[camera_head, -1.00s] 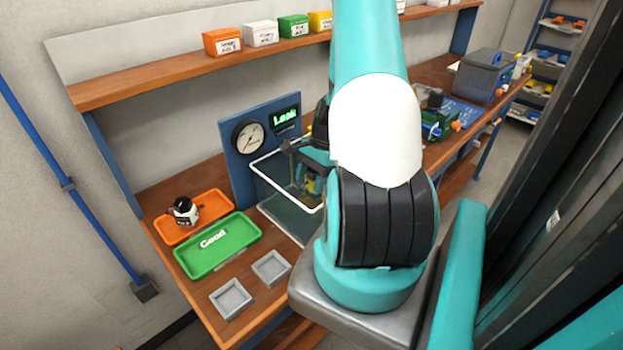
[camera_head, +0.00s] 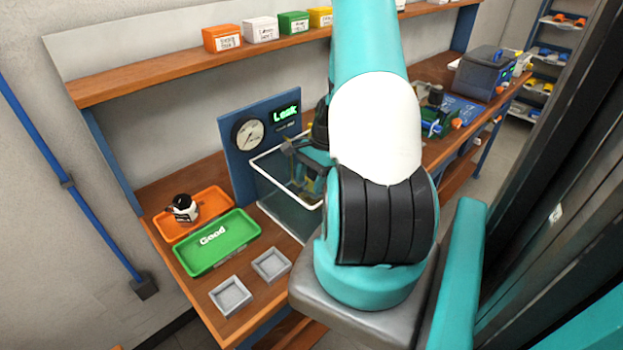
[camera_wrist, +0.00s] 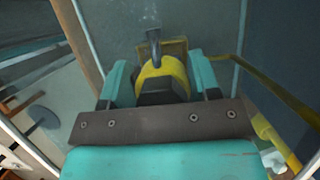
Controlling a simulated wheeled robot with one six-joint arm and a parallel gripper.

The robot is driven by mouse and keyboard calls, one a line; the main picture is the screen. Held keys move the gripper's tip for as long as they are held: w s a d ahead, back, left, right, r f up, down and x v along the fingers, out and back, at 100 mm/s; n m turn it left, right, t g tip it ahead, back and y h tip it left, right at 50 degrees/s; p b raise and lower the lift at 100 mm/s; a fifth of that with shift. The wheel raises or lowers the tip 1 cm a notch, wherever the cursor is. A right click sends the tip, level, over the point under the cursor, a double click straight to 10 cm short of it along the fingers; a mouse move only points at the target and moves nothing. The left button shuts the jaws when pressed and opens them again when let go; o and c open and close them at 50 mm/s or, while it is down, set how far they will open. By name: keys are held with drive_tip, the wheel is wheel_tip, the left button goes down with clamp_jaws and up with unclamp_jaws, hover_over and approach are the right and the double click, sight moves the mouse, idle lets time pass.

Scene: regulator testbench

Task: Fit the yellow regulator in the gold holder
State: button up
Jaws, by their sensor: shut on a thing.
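In the wrist view my gripper (camera_wrist: 158,78) has its two teal fingers on either side of the yellow regulator (camera_wrist: 172,70), and it is shut on it. The regulator has a dark knob facing the camera and a grey bent stem on its far side. A small gold holder (camera_wrist: 178,46) shows just behind the regulator, partly covered by it; I cannot tell whether they touch. In the head view my gripper (camera_head: 300,150) is inside the white-rimmed enclosure, mostly hidden by my arm, and the regulator is hard to make out.
A blue panel (camera_head: 232,165) carries a gauge (camera_head: 249,133) and a lit "Leak" display (camera_head: 286,113). The white frame (camera_head: 266,172) surrounds my gripper. An orange tray (camera_head: 165,230) holds a black-and-white part; the green "Good" tray (camera_head: 233,248) looks empty. A yellow rail (camera_wrist: 270,95) runs close on the right.

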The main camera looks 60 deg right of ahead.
drive_tip(key=shift+f+b, duration=0.45)
drive_tip(key=shift+f, duration=0.65)
idle(1.3)
drive_tip(key=o, duration=1.6)
drive_tip(key=shift+r+p, duration=3.4)
drive_tip(key=shift+r, duration=0.6)
drive_tip(key=shift+r, duration=0.1)
